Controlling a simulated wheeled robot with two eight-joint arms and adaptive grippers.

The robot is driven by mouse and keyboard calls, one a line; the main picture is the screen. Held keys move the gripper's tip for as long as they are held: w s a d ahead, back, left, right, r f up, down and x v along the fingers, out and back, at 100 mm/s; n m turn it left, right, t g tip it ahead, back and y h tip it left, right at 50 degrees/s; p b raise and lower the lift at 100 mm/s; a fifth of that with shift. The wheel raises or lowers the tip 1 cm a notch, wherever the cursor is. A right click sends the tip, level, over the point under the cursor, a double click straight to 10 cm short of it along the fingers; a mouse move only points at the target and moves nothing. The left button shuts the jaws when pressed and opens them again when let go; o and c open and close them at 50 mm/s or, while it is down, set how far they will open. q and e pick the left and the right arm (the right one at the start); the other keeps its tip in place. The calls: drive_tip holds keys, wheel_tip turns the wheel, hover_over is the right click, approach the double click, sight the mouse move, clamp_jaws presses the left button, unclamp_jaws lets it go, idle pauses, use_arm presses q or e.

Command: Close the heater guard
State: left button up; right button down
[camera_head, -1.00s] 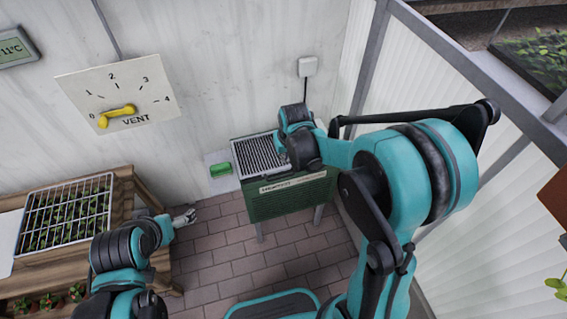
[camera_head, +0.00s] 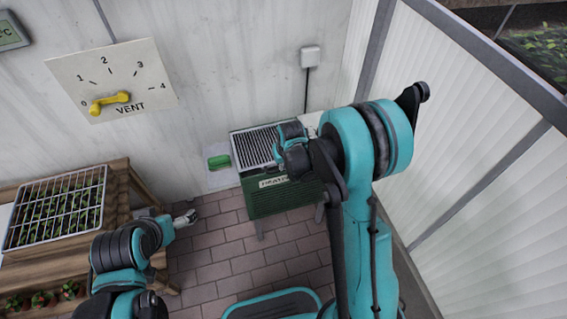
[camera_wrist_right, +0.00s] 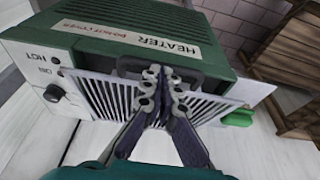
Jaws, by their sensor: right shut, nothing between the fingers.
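The green heater (camera_head: 285,200) stands against the back wall, its label side facing me. The slatted pale grille (camera_head: 252,148), which looks like its guard, lies along the upper side. The wrist view shows the heater (camera_wrist_right: 85,25) close up, with the grille (camera_wrist_right: 100,98) and a dark bar-like handle (camera_wrist_right: 128,66) behind the fingertips. My right gripper (camera_wrist_right: 160,72) is shut and empty, its tips in front of the handle; I cannot tell if they touch. My right wrist and arm hide the heater's right part in the head view. My left gripper (camera_head: 187,217) is low, away from the heater.
A green block (camera_head: 218,161) sits on a pale plate left of the heater. A dark knob (camera_wrist_right: 54,93) is on the heater's face. A wooden bench (camera_head: 120,215) with a wire-covered seedling tray stands left. A vent dial (camera_head: 112,75) is on the wall. Brick floor is open in front.

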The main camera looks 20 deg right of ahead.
use_arm(q)
wheel_tip(320, 180, down, 5)
drive_tip(key=b, duration=0.5)
use_arm(e)
wheel_tip(320, 180, down, 6)
drive_tip(key=s, duration=0.1)
drive_tip(key=shift+s, duration=0.2)
use_arm(q)
wheel_tip(320, 180, up, 7)
drive_tip(key=s+p, duration=0.1)
drive_tip(key=p, duration=0.5)
drive_tip(key=shift+f, duration=0.2)
use_arm(e)
drive_tip(key=s+v, duration=0.1)
drive_tip(key=v, duration=1.2)
drive_tip(key=shift+s, duration=0.35)
